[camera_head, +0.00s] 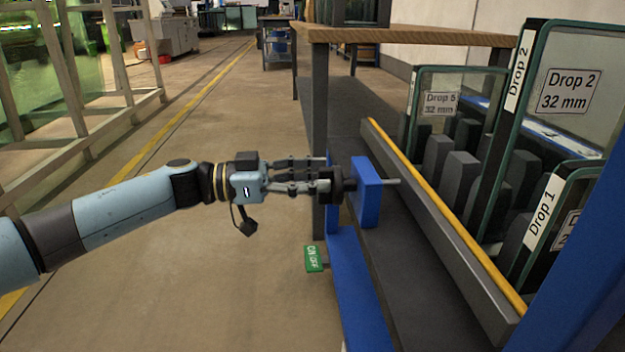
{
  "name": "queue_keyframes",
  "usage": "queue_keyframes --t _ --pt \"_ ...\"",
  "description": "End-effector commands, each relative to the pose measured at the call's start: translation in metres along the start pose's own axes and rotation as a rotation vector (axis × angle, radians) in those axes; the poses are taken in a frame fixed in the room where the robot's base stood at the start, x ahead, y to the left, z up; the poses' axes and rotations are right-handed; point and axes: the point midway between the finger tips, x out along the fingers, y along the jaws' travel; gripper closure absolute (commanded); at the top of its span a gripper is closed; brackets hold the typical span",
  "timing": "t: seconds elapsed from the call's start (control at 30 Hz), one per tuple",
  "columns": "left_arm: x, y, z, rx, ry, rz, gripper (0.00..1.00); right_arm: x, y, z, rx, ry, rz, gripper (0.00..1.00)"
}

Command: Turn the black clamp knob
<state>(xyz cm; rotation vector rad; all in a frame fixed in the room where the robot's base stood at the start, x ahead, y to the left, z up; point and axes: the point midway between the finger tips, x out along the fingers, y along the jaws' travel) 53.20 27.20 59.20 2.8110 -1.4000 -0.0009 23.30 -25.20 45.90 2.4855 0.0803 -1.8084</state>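The black clamp knob (350,184) sits at the left end of a thin grey rod. The rod passes through an upright blue block (369,190) and sticks out on its right side. My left gripper (324,178) points right, level with the knob, with its two fingers apart and their tips at the knob's left side. The fingertips overlap the knob in this view, so I cannot tell whether they press on it. My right gripper is not in view.
A blue rail (355,290) runs below the knob, with a green ON/OFF sign (314,259) at its left. A yellow-edged bar (440,215) and labelled glass panels (569,90) stand to the right. A wooden-topped table (400,35) stands behind.

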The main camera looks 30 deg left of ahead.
Motion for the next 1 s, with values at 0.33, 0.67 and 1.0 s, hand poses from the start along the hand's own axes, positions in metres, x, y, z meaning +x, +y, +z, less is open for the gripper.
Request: queue_keyframes --t 0.33,0.67,1.0 --pt "-0.0004 0.0 0.0 0.001 0.0 0.0 0.93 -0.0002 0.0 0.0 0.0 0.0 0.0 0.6" --pt "-0.0005 0.0002 0.0001 0.007 0.0 0.001 1.0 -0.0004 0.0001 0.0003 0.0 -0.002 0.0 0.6" --pt "-0.0005 0.0024 -0.001 0.14 0.0 0.001 1.0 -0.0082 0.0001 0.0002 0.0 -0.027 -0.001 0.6"
